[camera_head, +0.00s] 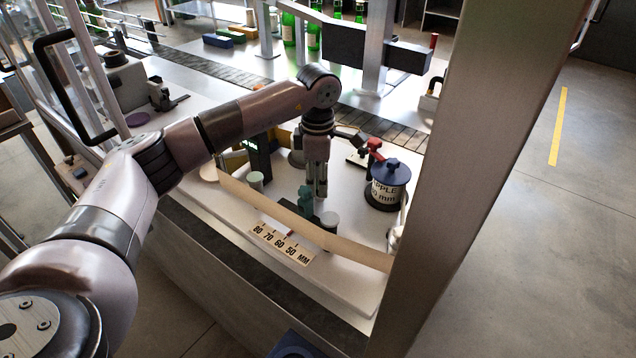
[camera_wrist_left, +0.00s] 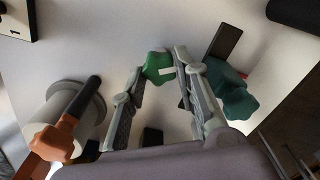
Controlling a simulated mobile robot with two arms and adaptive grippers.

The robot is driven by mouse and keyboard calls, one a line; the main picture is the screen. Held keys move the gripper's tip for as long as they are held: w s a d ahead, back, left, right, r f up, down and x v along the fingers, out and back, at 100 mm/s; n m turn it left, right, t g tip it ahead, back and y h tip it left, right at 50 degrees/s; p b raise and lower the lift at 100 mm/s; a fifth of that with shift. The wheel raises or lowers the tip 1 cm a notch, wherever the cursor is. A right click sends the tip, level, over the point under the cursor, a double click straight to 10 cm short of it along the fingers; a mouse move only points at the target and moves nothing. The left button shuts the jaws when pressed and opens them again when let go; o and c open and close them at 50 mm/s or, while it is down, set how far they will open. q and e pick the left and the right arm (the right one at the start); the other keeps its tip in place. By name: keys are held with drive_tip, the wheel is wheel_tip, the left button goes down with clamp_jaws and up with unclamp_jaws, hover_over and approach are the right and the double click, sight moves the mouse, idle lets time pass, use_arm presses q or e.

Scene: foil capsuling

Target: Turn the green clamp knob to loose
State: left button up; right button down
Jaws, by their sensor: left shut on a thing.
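The green clamp knob (camera_wrist_left: 158,66) is a bright green lobed knob with a white mark, in the left wrist view. My left gripper (camera_wrist_left: 163,76) has its fingertips on either side of this knob and is shut on it. In the head view the left gripper (camera_head: 317,194) points straight down at the bench, and I cannot make out the knob between its fingers there. A dark green lobed part (camera_wrist_left: 230,88) stands just right of the fingers in the wrist view. My right gripper is not in view.
A scale plate marked 80 to 50 MM (camera_head: 281,243) lies in front, along a long beige strip (camera_head: 355,252). An orange-red lever (camera_wrist_left: 57,137) is at left in the wrist view.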

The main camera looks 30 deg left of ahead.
use_arm(q)
drive_tip(key=n+b, duration=0.1)
drive_tip(key=n, duration=0.4)
drive_tip(key=shift+n, duration=0.3)
drive_tip(key=n+b, duration=0.1)
drive_tip(key=n, duration=0.4)
drive_tip(key=shift+s+d+n, duration=0.1)
drive_tip(key=shift+d+n, duration=0.05)
drive_tip(key=shift+n, duration=0.25)
drive_tip(key=o, duration=1.2)
drive_tip(key=shift+c, duration=0.2)
drive_tip(key=shift+r, duration=0.1)
wheel_tip(320, 180, up, 12)
